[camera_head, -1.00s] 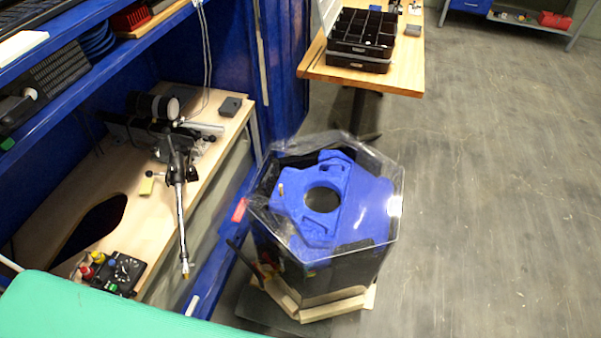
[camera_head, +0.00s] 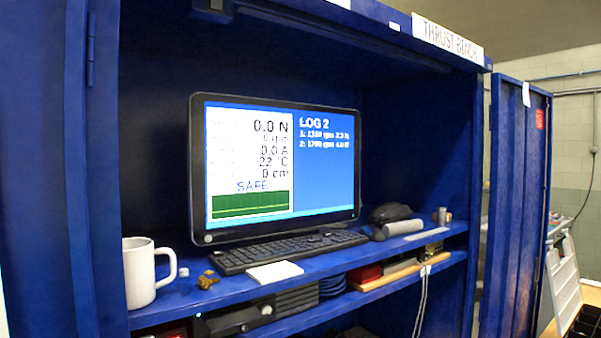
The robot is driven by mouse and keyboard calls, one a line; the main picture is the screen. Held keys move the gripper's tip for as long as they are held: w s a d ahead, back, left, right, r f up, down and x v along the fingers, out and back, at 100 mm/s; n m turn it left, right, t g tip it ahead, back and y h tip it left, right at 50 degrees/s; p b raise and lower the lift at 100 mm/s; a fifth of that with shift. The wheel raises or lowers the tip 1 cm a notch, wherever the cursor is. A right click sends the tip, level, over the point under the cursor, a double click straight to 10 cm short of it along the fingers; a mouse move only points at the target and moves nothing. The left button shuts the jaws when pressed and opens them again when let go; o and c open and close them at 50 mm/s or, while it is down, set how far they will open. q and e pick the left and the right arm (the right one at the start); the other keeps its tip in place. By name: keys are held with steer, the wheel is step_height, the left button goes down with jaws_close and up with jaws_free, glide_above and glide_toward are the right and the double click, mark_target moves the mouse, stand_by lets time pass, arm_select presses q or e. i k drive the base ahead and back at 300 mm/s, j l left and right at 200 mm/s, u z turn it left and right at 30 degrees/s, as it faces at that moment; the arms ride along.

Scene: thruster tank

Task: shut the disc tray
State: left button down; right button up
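I cannot make out a disc tray for certain in this view. A dark boxy device (camera_head: 232,320) lies on the lower shelf, partly cut off by the bottom edge, and whether it has a tray that is open or shut cannot be told. A monitor (camera_head: 275,165) stands on the upper shelf of the blue cabinet and shows "0.0 N", "SAFE" and "LOG 2" with two lines. Neither of my grippers shows in the head view.
The upper shelf holds a white mug (camera_head: 145,272), a keyboard (camera_head: 290,250), a white pad (camera_head: 275,272) and a dark mouse-like object (camera_head: 390,213). An open blue cabinet door (camera_head: 515,205) stands at the right. Pale cables (camera_head: 422,300) hang below the shelf.

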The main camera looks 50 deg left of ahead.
mark_target(242, 318)
steer(key=k+l+u, duration=0.1)
steer(key=u, duration=1.75)
